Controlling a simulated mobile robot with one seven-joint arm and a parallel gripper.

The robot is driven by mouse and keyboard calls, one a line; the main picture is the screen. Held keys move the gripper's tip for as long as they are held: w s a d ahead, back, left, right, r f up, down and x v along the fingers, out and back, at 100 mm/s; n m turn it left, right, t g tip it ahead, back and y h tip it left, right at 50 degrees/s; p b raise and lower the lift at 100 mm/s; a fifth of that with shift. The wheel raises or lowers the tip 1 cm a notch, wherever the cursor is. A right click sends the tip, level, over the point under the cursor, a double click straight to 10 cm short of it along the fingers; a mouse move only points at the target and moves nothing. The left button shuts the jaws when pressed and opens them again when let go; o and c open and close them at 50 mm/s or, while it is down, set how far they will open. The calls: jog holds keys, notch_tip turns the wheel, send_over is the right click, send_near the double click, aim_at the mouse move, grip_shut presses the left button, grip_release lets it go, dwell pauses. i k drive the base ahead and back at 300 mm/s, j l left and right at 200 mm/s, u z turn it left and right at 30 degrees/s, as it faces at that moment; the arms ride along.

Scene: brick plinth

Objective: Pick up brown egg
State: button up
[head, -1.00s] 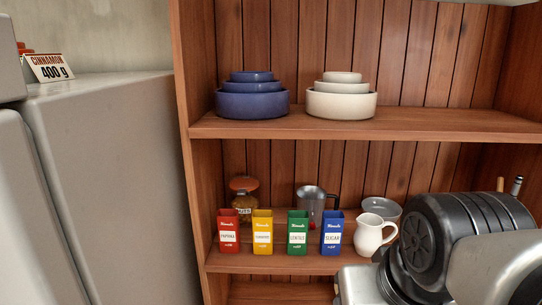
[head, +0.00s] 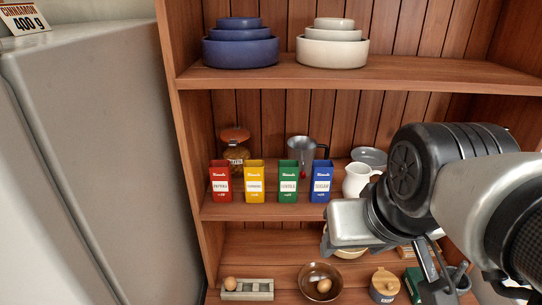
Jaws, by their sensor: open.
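A brown egg (head: 324,285) lies in a dark brown bowl (head: 308,275) on the low shelf. Another brown egg (head: 230,283) sits at the left end of a pale egg holder (head: 260,290), left of the bowl. My gripper (head: 446,285) is at the lower right, pointing down, with its jaws open and apart from both eggs. My arm hides part of the shelves on the right.
Red, yellow, green and blue boxes (head: 289,182), a glass jar (head: 236,155), a metal cup (head: 300,150) and a white jug (head: 357,180) stand on the middle shelf. A small lidded pot (head: 384,286) is right of the bowl. A grey cabinet (head: 95,150) stands left.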

aim_at(230, 283)
jog(key=l+u, duration=0.1)
jog(key=u, duration=0.35)
jog(key=k+u, duration=0.15)
jog(key=u, duration=0.35)
